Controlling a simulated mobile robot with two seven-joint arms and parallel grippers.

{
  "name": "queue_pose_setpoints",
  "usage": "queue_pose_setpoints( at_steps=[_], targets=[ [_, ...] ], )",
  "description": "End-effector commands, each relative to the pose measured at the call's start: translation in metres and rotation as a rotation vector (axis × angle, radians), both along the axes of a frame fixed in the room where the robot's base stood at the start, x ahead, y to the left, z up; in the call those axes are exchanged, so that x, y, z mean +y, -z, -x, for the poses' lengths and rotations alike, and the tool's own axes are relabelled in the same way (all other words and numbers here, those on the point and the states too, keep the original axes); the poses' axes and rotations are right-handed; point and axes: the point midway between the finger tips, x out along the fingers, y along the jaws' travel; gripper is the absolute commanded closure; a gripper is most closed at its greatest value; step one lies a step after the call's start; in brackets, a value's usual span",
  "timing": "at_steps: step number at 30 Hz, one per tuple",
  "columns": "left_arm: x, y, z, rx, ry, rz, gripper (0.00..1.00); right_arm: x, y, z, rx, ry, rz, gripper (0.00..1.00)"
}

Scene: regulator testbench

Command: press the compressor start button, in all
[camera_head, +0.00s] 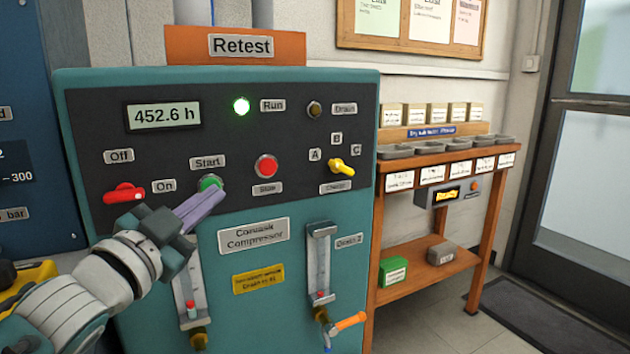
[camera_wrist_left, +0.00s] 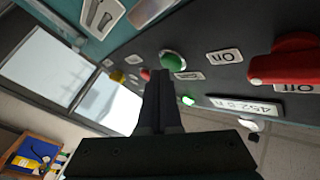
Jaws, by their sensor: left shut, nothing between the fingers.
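The green start button (camera_head: 209,183) is on the dark panel of the teal compressor (camera_head: 220,295), under the "Start" label (camera_head: 208,162). My left gripper (camera_head: 217,192) is shut and empty, its fingertips at the lower right edge of the button in the head view. I cannot tell whether they touch it. In the left wrist view the green button (camera_wrist_left: 172,60) shows just beyond the shut fingers (camera_wrist_left: 160,75). The green Run lamp (camera_head: 241,106) is lit and the display (camera_head: 163,115) reads 452.6 h. My right gripper is not in view.
The red stop button (camera_head: 266,167) is right of the start button. A red Off/On switch (camera_head: 124,193) is to the left, close above my left wrist. A yellow selector (camera_head: 342,166) is farther right. A wooden shelf with trays (camera_head: 448,144) stands right of the compressor.

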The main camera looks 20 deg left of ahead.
Motion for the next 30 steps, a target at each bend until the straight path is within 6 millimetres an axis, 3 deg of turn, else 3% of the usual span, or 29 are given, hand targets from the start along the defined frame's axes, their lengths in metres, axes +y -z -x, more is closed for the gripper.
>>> queue_pose_setpoints(
  at_steps=[15,30],
  targets=[
    [-0.008,-0.001,0.007,0.000,0.000,0.001,1.00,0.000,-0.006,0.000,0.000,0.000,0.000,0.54],
    [-0.043,-0.001,0.036,0.000,0.000,0.002,1.00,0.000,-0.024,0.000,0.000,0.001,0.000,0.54]
  ],
)
